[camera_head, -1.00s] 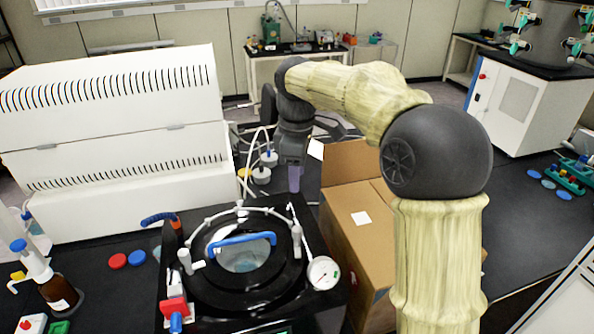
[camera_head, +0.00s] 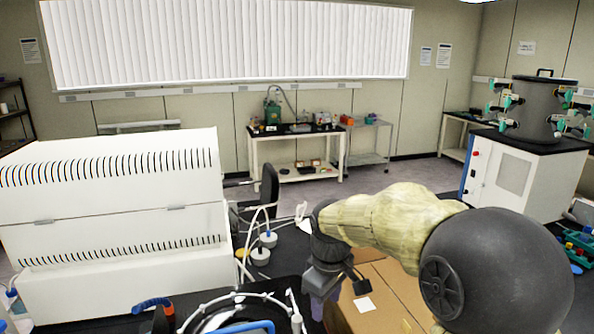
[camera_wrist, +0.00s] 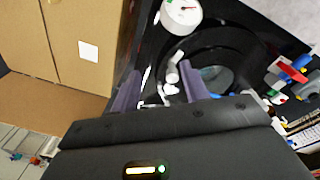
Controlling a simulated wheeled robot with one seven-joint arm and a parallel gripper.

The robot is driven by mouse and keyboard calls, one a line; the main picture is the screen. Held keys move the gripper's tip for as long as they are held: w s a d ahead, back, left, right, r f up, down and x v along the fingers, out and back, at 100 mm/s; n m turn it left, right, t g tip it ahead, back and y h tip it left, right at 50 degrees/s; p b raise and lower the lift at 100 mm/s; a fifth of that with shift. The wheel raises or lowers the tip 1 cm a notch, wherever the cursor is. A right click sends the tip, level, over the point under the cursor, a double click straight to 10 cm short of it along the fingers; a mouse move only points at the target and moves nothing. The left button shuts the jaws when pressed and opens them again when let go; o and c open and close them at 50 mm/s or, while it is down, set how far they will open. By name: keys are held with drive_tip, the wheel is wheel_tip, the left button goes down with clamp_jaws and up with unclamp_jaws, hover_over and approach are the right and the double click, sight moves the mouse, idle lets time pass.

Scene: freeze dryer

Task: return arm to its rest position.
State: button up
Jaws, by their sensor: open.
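My arm, in a pale cloth cover with dark joints, reaches in from the right of the head view. My gripper (camera_head: 320,303) hangs at its end, pointing down, beside the cardboard box and right of the black round-lidded vessel (camera_head: 205,313). In the wrist view my gripper (camera_wrist: 158,88) shows two purple fingers spread apart with nothing held between them. The vessel's black lid (camera_wrist: 180,48), clear window and white fittings lie below and beyond the fingers. In the head view the bottom edge cuts off most of the vessel.
A cardboard box (camera_head: 395,296) stands close to the arm; it also shows in the wrist view (camera_wrist: 95,75). A large white slotted machine (camera_head: 120,215) is at left. A grey drum with valves (camera_head: 535,105) stands on a white cabinet at far right. Open floor lies behind.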

drive_tip(key=s+d+f+m, duration=0.4)
drive_tip(key=s+f+m, duration=0.1)
drive_tip(key=s, duration=0.2)
drive_tip(key=s+d+f+m+t, duration=0.1)
drive_tip(key=s+d+f+m, duration=0.3)
drive_tip(key=s, duration=0.3)
drive_tip(key=shift+d+f+m+t, duration=0.3)
drive_tip(key=shift+d+f+m, duration=0.1)
drive_tip(key=shift+d, duration=0.2)
